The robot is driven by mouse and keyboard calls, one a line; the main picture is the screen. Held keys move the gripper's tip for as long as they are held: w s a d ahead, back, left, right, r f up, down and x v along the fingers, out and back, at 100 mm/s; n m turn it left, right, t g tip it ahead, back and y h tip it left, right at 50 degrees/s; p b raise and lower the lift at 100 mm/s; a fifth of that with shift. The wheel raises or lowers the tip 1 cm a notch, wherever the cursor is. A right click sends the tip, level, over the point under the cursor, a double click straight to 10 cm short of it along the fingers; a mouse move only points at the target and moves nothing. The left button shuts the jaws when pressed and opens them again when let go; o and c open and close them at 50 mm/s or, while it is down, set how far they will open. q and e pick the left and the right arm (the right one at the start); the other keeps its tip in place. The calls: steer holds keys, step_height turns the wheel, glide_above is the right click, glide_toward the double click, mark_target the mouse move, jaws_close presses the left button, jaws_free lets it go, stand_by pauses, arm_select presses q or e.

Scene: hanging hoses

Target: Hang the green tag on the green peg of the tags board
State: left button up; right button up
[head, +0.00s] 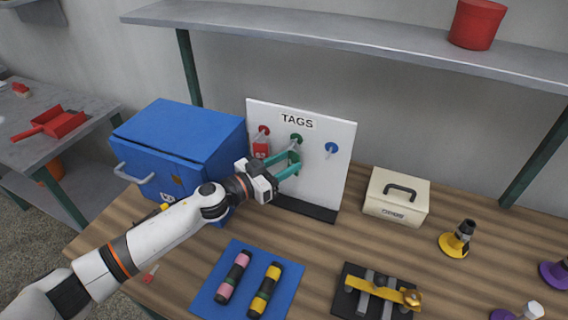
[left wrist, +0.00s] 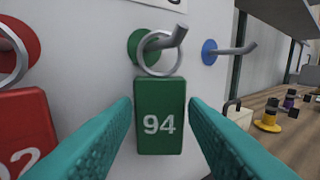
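The tags board (head: 322,165) stands upright at the back of the table, with red, green and blue pegs. The green tag (left wrist: 160,116), marked 94, hangs upright below the green peg (left wrist: 163,40). Its metal ring (left wrist: 142,57) looks to be around the peg. In the head view the green tag (head: 294,157) is partly hidden by my gripper. My left gripper (head: 292,167) is at the board, its teal fingers on either side of the tag. In the left wrist view a narrow gap shows between each finger and the tag. My right gripper is not in view.
A red tag (head: 260,149) hangs at the red peg on the left; the blue peg (head: 331,148) is bare. A blue cabinet (head: 180,145) stands left of the board and a cream box (head: 396,198) right. A blue mat (head: 248,300) lies in front; a shelf (head: 350,38) runs above.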

arm_select(q)
steer(key=o, duration=0.4)
steer(key=shift+r, duration=0.1)
